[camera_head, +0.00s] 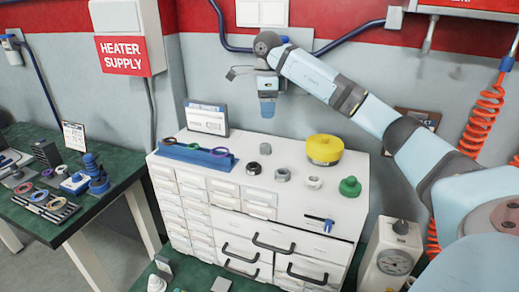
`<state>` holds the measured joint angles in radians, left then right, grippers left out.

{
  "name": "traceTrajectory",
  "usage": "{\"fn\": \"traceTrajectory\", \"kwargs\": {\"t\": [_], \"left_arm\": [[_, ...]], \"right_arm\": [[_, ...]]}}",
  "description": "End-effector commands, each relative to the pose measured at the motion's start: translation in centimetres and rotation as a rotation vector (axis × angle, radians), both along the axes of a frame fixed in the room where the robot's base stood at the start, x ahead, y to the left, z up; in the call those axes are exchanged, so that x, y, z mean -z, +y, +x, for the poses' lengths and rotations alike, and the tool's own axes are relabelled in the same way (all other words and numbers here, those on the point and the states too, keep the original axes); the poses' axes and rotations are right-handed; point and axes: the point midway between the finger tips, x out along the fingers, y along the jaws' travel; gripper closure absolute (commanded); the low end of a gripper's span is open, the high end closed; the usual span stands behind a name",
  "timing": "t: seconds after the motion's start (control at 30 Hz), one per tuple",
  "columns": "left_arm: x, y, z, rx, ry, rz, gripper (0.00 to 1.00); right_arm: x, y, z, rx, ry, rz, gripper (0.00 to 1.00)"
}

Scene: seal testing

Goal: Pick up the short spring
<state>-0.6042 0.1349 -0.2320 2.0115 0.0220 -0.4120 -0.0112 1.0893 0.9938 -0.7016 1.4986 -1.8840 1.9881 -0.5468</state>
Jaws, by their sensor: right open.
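My right gripper (267,106) hangs pointing down above the back of the white drawer cabinet (291,210), apart from its top. It is open, with nothing visible in it. My left gripper is not in view.
A yellow round container (324,150), a green knob-like part (350,187) and a blue rack (196,154) with coloured rings share the cabinet top. A white box (206,118) stands behind the rack. A green workbench (110,196) is at left, a dial gauge (392,258) at right.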

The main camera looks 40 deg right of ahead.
Motion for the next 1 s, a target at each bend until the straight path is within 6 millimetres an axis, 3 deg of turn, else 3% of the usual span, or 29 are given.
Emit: {"fn": "traceTrajectory", "kwargs": {"t": [0.4, 0.63, 0.9, 1.0], "left_arm": [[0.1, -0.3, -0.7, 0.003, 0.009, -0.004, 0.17], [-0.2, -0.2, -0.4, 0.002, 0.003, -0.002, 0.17], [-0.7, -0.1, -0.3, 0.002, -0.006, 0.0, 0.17], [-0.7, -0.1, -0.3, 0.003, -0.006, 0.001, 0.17]], "right_arm": [[7.2, -0.1, -0.1, 0.002, 0.005, -0.003, 0.34], [8.8, -0.1, -0.1, 0.001, 0.003, -0.002, 0.34], [12.7, -0.2, -0.2, 0.001, 0.004, -0.002, 0.34], [13.3, -0.2, -0.2, 0.001, 0.001, -0.002, 0.34]]}}
